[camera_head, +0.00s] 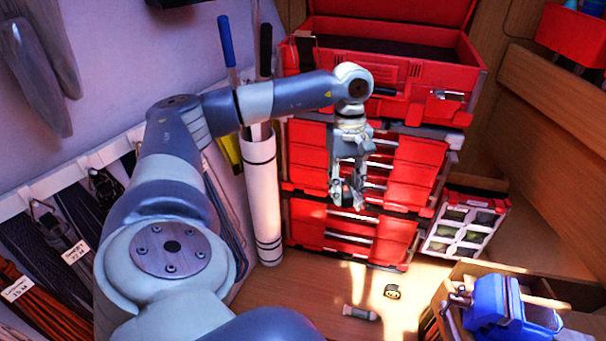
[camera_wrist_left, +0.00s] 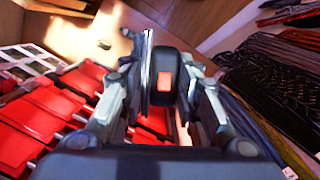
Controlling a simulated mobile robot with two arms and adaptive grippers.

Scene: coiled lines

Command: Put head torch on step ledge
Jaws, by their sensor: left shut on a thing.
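My left gripper (camera_head: 347,185) hangs pointing down in front of the red drawers. It is shut on a small black thing with an orange-red patch, which looks like the head torch (camera_head: 346,194). In the left wrist view the head torch (camera_wrist_left: 164,78) sits between the fingers of the left gripper (camera_wrist_left: 172,95), its far side hidden. The torch is in the air, above the wooden surface (camera_head: 310,296), which may be the step ledge; I cannot tell for sure. My right gripper is not in view.
A small black-and-yellow thing (camera_head: 392,291) and a grey cylinder (camera_head: 360,313) lie on the sunlit wood. A red tool chest (camera_head: 350,235) stands behind, with a white tube (camera_head: 262,200) left of it. A compartment case (camera_head: 465,225) and a blue vise (camera_head: 510,310) are at right.

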